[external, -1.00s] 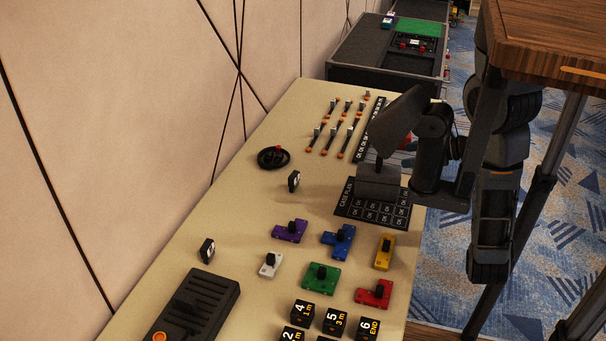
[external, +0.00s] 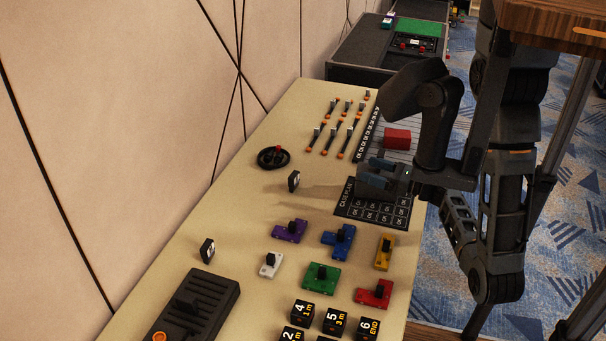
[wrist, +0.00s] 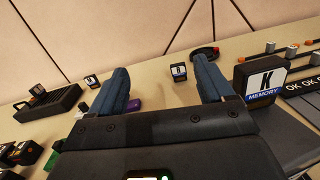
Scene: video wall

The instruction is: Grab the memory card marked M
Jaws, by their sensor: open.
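No letter M can be read in either view. A large card marked K MEMORY (wrist: 262,82) stands close on the right, outside my fingers. My gripper (external: 370,174) is open, empty, above the case plan, also in the wrist view (wrist: 160,74).
The case plan mat (external: 350,207) lies under my gripper. Coloured blocks with black knobs, such as the purple one (external: 290,231), lie in front. The wall (external: 130,120) borders the table's left side.

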